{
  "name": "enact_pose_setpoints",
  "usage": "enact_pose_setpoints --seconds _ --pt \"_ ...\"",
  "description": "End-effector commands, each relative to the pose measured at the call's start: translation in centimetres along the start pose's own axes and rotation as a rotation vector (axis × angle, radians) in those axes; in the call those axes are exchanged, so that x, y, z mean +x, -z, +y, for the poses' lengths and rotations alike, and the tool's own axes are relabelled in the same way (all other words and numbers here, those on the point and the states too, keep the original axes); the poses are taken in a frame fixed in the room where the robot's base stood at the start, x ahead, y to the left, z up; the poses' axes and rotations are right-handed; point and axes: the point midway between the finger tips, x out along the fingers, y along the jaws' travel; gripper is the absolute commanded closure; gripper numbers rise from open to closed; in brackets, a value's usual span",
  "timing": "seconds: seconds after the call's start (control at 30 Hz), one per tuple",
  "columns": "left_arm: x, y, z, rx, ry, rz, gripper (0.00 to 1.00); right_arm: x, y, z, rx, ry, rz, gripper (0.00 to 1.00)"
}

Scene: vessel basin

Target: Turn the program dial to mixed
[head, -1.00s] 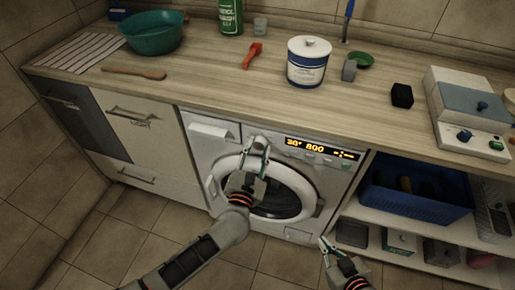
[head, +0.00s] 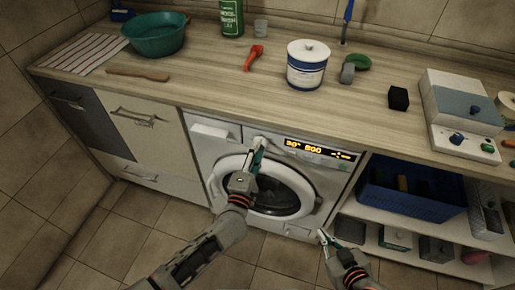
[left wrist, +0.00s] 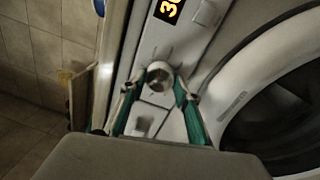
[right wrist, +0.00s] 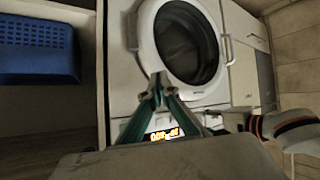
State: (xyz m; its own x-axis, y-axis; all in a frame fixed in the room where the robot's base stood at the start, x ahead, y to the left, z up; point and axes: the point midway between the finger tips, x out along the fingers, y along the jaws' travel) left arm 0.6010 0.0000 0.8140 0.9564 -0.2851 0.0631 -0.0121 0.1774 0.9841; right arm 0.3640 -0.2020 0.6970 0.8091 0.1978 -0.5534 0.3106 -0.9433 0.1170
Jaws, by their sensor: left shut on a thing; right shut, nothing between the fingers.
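The program dial (left wrist: 158,76) is a small round metal knob on the washing machine's panel. In the left wrist view, tick marks show around it, but I cannot read the program it points to. My left gripper (left wrist: 160,84) is shut on the dial, one finger on each side. In the head view, the left gripper (head: 258,151) covers most of the dial. The washing machine (head: 232,149) has a lit orange display (head: 306,147); its text is partly blurred. My right gripper (head: 323,237) is shut and empty, low in front of the machine's right side.
The round door (head: 300,180) is closed below the panel. A shelf with a blue basket (head: 410,203) stands to the right, and drawers (head: 155,135) to the left. The worktop above holds a green bowl (head: 155,42), a white-and-blue tub (head: 306,73) and other items.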

Motion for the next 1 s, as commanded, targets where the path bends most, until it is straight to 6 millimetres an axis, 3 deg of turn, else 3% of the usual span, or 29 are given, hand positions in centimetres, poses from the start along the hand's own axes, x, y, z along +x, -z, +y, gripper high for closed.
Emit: enact_pose_setpoints --seconds 0.23,0.4,1.0 --pt "0.0 -0.1 0.1 0.188 -0.002 -0.014 0.90 -0.5 0.7 0.2 -0.001 -0.001 0.000 1.00" --pt "0.0 -0.1 0.0 0.279 -0.003 -0.020 0.90 -0.6 0.2 0.5 -0.001 -0.007 -0.015 1.00" --pt "0.0 -0.1 0.0 0.363 -0.005 -0.026 0.90 -0.6 -0.3 0.9 0.002 -0.016 -0.028 1.00"
